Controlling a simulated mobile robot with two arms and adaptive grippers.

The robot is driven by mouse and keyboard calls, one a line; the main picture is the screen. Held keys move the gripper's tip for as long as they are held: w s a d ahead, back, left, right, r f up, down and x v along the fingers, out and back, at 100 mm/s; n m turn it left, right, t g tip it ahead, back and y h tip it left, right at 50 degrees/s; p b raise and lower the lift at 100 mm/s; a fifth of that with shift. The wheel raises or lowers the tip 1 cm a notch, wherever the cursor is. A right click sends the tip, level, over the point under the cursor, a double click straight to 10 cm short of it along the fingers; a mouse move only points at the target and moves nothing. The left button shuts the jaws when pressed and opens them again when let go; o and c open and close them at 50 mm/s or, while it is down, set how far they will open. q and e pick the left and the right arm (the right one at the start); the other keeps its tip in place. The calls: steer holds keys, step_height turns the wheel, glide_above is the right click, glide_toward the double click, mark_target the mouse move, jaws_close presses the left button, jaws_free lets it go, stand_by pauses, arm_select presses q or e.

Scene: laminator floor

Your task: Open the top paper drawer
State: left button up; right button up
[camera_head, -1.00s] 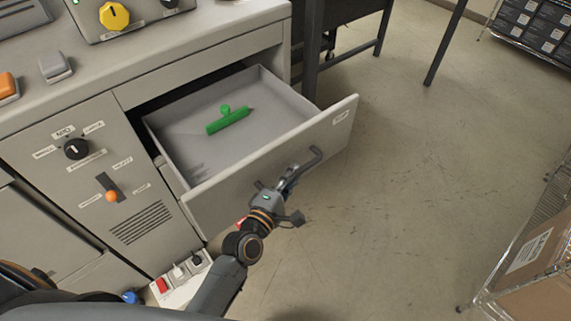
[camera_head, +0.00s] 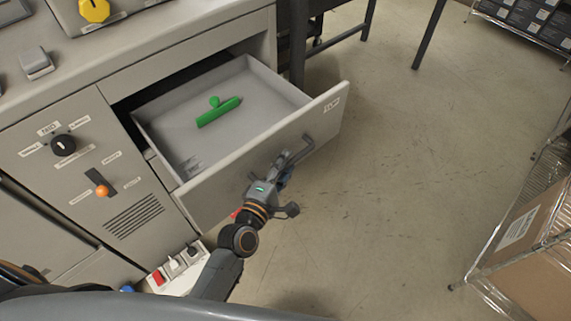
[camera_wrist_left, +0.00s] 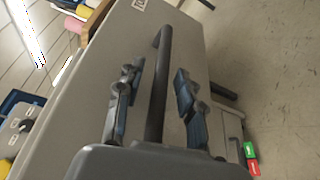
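The top paper drawer (camera_head: 225,175) of the grey cabinet stands pulled well out, its inside visible. A green cylinder-like item (camera_head: 219,112) and a small round green piece lie on its floor. The dark bar handle (camera_head: 300,153) is on the drawer front. My left gripper (camera_head: 282,168) is at the handle. In the left wrist view its two fingers (camera_wrist_left: 158,78) are spread on either side of the handle (camera_wrist_left: 164,50), with visible gaps, so it is open around the bar. My right gripper is out of view.
The cabinet face has a black knob (camera_head: 63,145) and an orange-tipped lever (camera_head: 102,190). A power strip (camera_head: 178,268) lies below left. A wire rack with a cardboard box (camera_head: 530,250) stands at right. The floor (camera_head: 400,170) between is clear.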

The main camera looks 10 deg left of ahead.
arm_select(q)
steer(key=v, duration=1.1)
steer(key=shift+s, duration=0.45)
steer(key=shift+a, duration=0.1)
steer(key=s+a+f+m+g+y, duration=0.1)
steer(key=s+f+m+g, duration=0.25)
steer(key=f, duration=0.75)
steer(key=s+a+f+m+g, duration=0.2)
steer(key=f+m, duration=0.2)
steer(key=f, duration=0.6)
steer(key=s+a+f+m+g+y, duration=0.1)
steer(key=s+f+m+g, duration=0.2)
steer(key=f, duration=0.8)
steer(key=s+a+f+m+g+y, duration=0.1)
steer(key=s+a+f+m+g, duration=0.2)
steer(key=s+f, duration=0.4)
steer(key=s+a+f+m+g+y, duration=0.1)
steer(key=s+a+f+m+g, duration=0.3)
steer(key=s+f, duration=0.4)
steer(key=s+a+m, duration=0.1)
steer(key=s+m, duration=0.1)
steer(key=s, duration=0.5)
steer(key=shift+f+y, duration=0.25)
steer(key=shift+y, duration=0.15)
